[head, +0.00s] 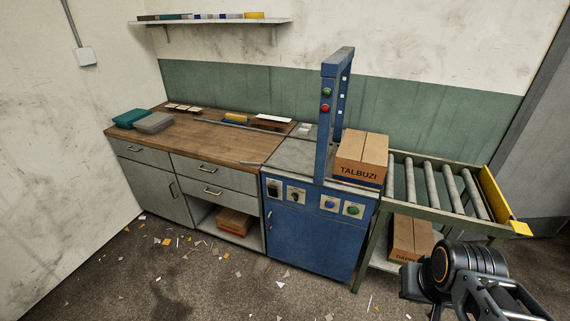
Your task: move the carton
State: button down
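In the head view, a brown carton (361,158) marked TALBUZI sits upright on the right end of the blue machine's top, beside the roller conveyor. A second brown carton (410,239) with partly hidden lettering lies on the shelf under the conveyor. A third, smaller brown carton (236,222) sits in the open bay under the workbench. My arm shows at the lower right, in front of the conveyor. It is apart from all the cartons. My gripper's fingertips cannot be made out clearly.
The blue machine (308,232) has an upright arch with buttons. The roller conveyor (440,186) has a yellow end stop (497,200). The wooden workbench (190,139) holds a teal folded item (131,118) and a grey one (153,123). Scraps litter the floor, which is otherwise open in front.

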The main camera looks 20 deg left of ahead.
aim_at(349, 171)
jog(key=u, duration=1.95)
jog(key=i, duration=1.95)
jog(key=z, duration=1)
jog(key=i, duration=0.95)
jog(key=z, duration=0.9)
